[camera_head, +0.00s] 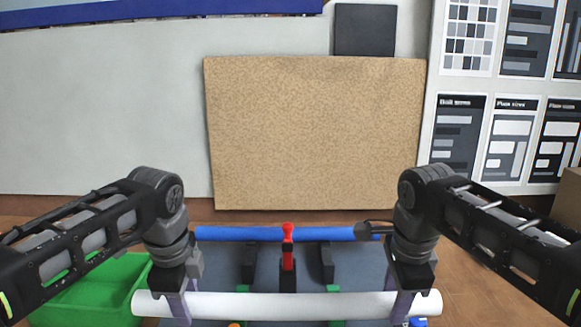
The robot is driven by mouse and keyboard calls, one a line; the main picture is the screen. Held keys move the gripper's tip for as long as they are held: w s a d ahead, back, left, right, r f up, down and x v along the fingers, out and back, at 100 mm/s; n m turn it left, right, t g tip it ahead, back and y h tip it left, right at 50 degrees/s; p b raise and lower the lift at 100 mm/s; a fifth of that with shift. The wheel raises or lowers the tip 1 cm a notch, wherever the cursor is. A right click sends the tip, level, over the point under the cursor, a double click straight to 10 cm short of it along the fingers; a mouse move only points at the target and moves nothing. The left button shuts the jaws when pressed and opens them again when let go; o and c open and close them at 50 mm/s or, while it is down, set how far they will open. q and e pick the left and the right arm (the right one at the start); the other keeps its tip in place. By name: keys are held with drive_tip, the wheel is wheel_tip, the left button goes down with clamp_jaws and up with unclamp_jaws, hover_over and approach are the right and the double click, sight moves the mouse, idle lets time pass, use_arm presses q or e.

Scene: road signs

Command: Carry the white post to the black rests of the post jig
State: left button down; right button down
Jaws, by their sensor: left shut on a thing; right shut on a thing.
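The white post (290,304) runs level across the bottom of the picture. My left gripper (180,302) is shut on it near its left end, and my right gripper (402,304) is shut on it near its right end. Behind it is the post jig, a dark grey board (222,262) with black rests (326,262); another black rest (248,262) stands to the left. A black stand with a red clamp (288,234) is between them. The post covers the jig's near part. Whether the post touches anything below cannot be told.
A blue bar (240,233) lies across the back of the jig. Small green pieces (333,290) show just behind the post. A green bin (100,292) stands at the left, partly under my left arm. A cork-like board (315,130) stands behind.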

use_arm(q)
drive_tip(key=shift+f, duration=0.1)
idle(0.6)
